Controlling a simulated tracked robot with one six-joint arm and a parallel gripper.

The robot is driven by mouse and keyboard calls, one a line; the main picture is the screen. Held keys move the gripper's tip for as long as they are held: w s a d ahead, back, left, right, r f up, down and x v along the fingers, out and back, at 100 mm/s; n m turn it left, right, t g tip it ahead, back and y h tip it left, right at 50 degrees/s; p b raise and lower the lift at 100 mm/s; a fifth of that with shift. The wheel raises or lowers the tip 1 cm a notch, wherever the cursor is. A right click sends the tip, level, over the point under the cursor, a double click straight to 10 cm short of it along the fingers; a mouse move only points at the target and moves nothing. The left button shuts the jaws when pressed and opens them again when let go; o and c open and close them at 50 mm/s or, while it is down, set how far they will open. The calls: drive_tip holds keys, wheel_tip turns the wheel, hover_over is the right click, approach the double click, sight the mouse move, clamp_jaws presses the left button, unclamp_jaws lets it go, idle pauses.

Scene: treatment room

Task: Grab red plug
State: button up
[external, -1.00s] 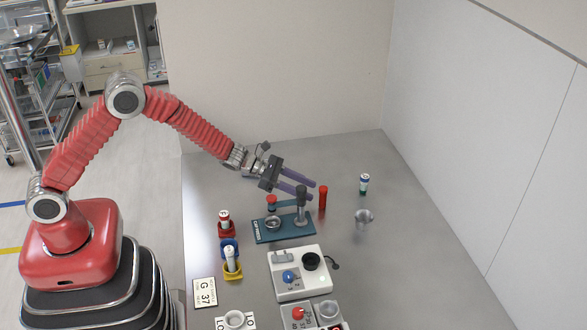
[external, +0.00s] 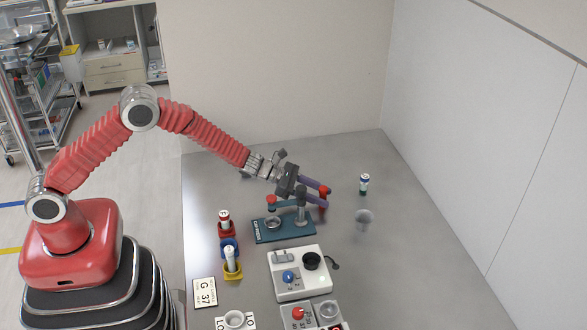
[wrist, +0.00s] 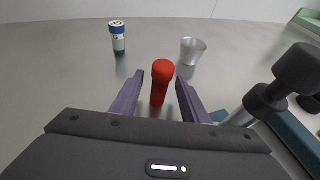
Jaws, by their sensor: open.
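The red plug (wrist: 161,82) is a small upright red cylinder with a rounded, wider top. In the wrist view it stands between the two purple fingers of my gripper (wrist: 161,90), with a visible gap on each side. My gripper is open.
A teal stand (external: 285,231) with a grey post is close to my gripper. A metal cup (external: 364,217) and a blue-capped vial (external: 364,183) stand beyond the plug. A white device (external: 299,273) is nearer the front. The table's back right is clear.

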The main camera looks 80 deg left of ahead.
drive_tip(key=shift+w+d+f, duration=0.2)
drive_tip(key=shift+w, duration=0.25)
drive_tip(key=shift+c, duration=0.6)
clamp_jaws()
